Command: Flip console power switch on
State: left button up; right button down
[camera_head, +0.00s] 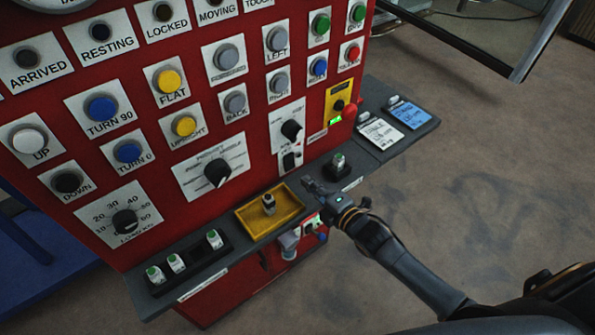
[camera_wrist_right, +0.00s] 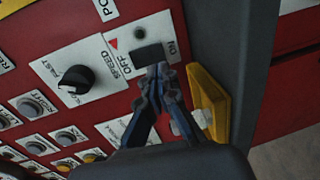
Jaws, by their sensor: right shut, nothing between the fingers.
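A red console (camera_head: 140,100) carries a small black rocker switch (camera_head: 289,161) on a white plate below a black knob. In the right wrist view, the black switch (camera_wrist_right: 148,55) sits between the words OFF and ON. My right gripper (camera_head: 311,184) is shut and empty, just in front of the console and close to the switch. In the right wrist view, its fingertips (camera_wrist_right: 159,70) lie together at the switch's lower edge; whether they touch it I cannot tell. The tips partly cover the switch plate, and the switch's tilt is unclear. My left gripper is not in view.
A grey shelf (camera_head: 222,243) runs along the console below the switch. It carries a yellow tray (camera_head: 249,225) with a small object, a black holder with several green-topped pieces (camera_head: 177,262), and cards (camera_head: 408,114). Open floor (camera_head: 480,190) lies to the right.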

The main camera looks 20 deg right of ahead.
aim_at(291, 168)
jog(key=x, duration=0.5)
jog(key=shift+w+a+p, duration=0.1)
jog(key=shift+w+p, duration=0.05)
jog(key=shift+p, duration=0.2)
